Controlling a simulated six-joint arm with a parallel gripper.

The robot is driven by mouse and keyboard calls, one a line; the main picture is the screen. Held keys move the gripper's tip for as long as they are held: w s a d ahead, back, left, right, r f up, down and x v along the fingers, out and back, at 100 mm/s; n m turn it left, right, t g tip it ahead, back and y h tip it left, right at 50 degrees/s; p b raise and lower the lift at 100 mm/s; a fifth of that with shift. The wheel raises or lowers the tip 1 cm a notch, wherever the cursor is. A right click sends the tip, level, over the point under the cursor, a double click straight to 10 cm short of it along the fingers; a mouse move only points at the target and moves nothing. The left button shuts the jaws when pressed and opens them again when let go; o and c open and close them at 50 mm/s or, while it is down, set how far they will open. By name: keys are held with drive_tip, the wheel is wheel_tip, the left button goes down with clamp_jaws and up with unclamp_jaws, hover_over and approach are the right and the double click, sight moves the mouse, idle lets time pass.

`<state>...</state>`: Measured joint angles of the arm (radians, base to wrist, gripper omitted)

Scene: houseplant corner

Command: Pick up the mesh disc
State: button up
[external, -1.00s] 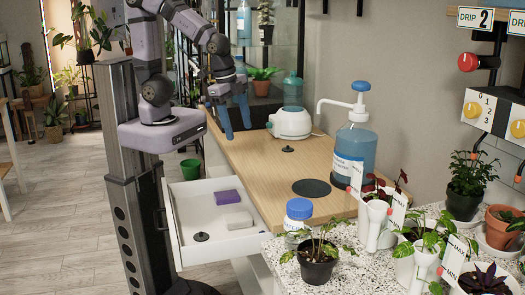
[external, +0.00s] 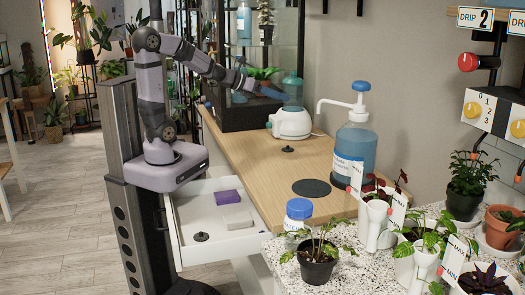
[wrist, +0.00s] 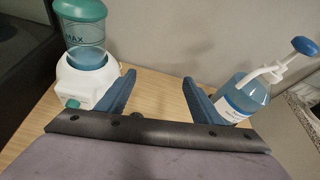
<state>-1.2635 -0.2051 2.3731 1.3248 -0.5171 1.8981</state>
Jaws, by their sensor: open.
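A small dark disc with a raised knob (external: 288,149) lies on the wooden counter in front of the white machine. A similar dark disc with a knob (external: 201,236) lies in the open drawer. Both are too small to tell whether they are mesh. My gripper (external: 268,92) is open and empty, above the counter's far part near the white machine, clear of both discs. In the wrist view its two blue fingers (wrist: 158,88) stand wide apart. A small dark knob (wrist: 136,115) shows between them, low down, mostly hidden by my gripper's body.
The white machine with a teal-topped tank (external: 291,122) stands near my gripper. A blue pump bottle (external: 355,150) stands to the right. A flat black round mat (external: 311,188) lies on the counter. The open drawer (external: 182,225) holds a purple block (external: 228,197) and a pale block (external: 237,218).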

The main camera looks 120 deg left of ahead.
drive_tip(key=s+f+m+b, duration=0.1)
drive_tip(key=s+m, duration=0.1)
drive_tip(key=m, duration=0.1)
approach(284, 150)
drive_tip(key=w+a, duration=0.3)
drive_tip(key=shift+a+r, duration=0.1)
drive_tip(key=shift+a, duration=0.05)
drive_tip(key=shift+w, duration=0.1)
drive_tip(key=shift+x, duration=2.5)
drive_tip(key=c, duration=1.1)
